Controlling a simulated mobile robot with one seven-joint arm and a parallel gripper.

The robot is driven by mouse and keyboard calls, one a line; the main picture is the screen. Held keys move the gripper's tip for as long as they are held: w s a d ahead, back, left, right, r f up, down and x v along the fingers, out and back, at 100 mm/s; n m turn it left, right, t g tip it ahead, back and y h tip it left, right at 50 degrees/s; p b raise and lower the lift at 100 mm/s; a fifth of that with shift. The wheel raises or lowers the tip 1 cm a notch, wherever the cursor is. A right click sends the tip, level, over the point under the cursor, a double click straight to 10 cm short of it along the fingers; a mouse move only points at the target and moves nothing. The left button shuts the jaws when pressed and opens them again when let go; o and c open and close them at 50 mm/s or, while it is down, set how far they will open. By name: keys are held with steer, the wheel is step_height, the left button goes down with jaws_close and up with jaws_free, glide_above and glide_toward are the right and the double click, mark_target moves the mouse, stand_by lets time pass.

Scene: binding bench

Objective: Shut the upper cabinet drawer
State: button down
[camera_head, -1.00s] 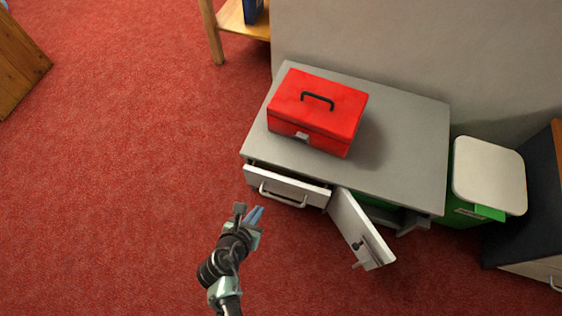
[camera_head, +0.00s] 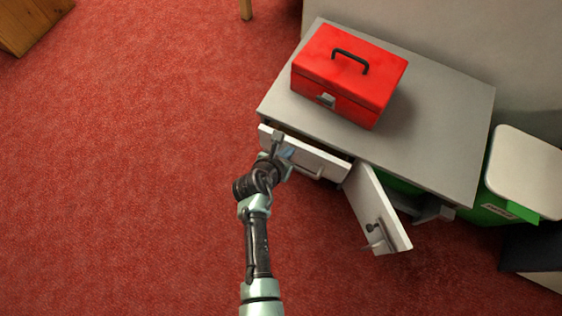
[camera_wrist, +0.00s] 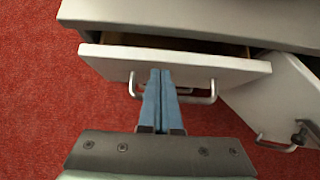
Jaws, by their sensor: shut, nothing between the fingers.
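The grey cabinet (camera_head: 440,110) stands against the wall. Its upper drawer (camera_head: 327,161) is pulled partly out, with a white front and a bar handle. In the wrist view the drawer front (camera_wrist: 215,67) spans the picture, and a dark gap shows behind its top edge. My gripper (camera_head: 288,152) is at the left half of the drawer front. In the wrist view my gripper (camera_wrist: 161,75) has its blue fingers together and empty, with the tips over the drawer front near the handle (camera_wrist: 206,97). I cannot tell whether they touch it.
A cabinet door (camera_head: 376,208) hangs open right of the drawer. A red toolbox (camera_head: 345,75) sits on the cabinet top. A green bin with a white lid (camera_head: 525,170) stands at the right. Red carpet (camera_head: 130,170) is clear at the left.

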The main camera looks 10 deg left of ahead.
mark_target(295, 141)
steer(key=shift+w+d, duration=0.1)
steer(key=shift+w, duration=0.2)
steer(key=shift+w+d+r, duration=0.15)
steer(key=shift+w+d, duration=0.05)
steer(key=shift+w, duration=0.35)
steer(key=shift+w+d+p, duration=0.2)
steer(key=shift+w+p, duration=0.25)
steer(key=shift+w, duration=0.25)
steer(key=shift+s, duration=0.1)
